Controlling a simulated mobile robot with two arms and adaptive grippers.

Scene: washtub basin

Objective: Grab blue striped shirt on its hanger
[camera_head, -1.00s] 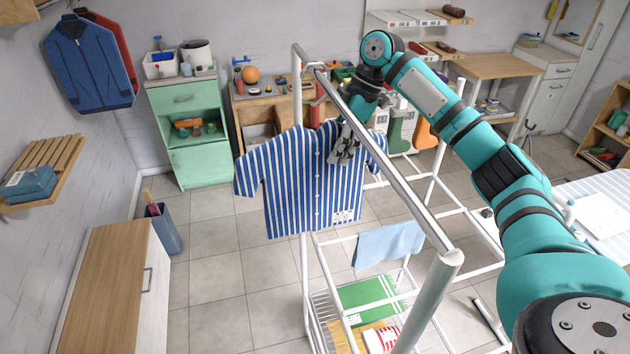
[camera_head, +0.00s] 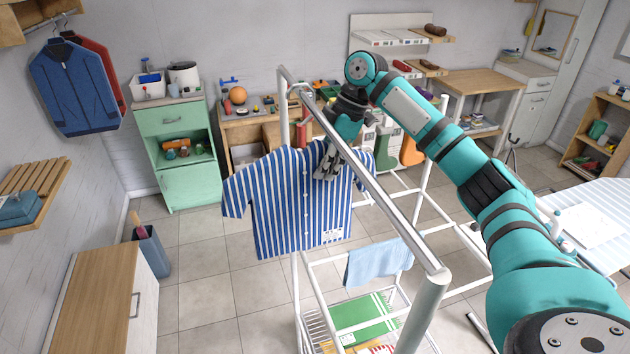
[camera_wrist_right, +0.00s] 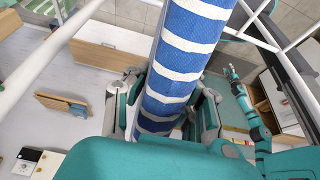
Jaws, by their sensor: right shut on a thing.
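The blue and white striped shirt (camera_head: 290,207) hangs below the white rack's top rail, in the middle of the head view. The shirt's hanger is mostly hidden; a hook shows at the rail near the shirt's top. My right gripper (camera_head: 328,166) is at the shirt's upper right part, by the collar and shoulder. In the right wrist view the striped fabric (camera_wrist_right: 182,65) runs between the two fingers of my right gripper (camera_wrist_right: 168,118), which is shut on it. My left gripper is not in the head view.
The white rack (camera_head: 390,218) stands around the shirt, with a light blue cloth (camera_head: 378,262) on a lower bar. A mint cabinet (camera_head: 187,187) and workbench are behind. A wooden cabinet (camera_head: 97,292) stands at lower left.

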